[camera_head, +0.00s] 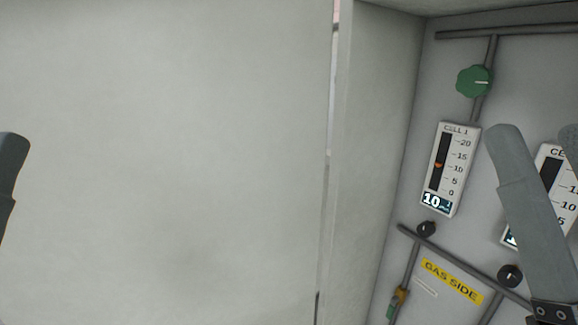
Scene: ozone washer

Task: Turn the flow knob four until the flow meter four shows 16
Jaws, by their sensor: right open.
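The panel on the right carries a flow meter labelled CELL 1 (437,190), with an orange marker near 10 and a display reading 10. A second flow meter (547,165) is partly hidden behind my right gripper, so its full label and reading cannot be read. No meter or knob marked four can be made out. A black knob (426,229) sits below the first meter and another black knob (510,275) below the second. My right gripper (536,135) is open in front of the second meter, its other finger cut by the right edge. My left gripper (12,165) shows only one finger at the left edge.
A green knob (474,81) sits on a pipe above the first meter. A yellow GAS SIDE label (452,281) and a small valve (398,300) are lower down. A large pale cabinet panel (165,160) fills the left and middle.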

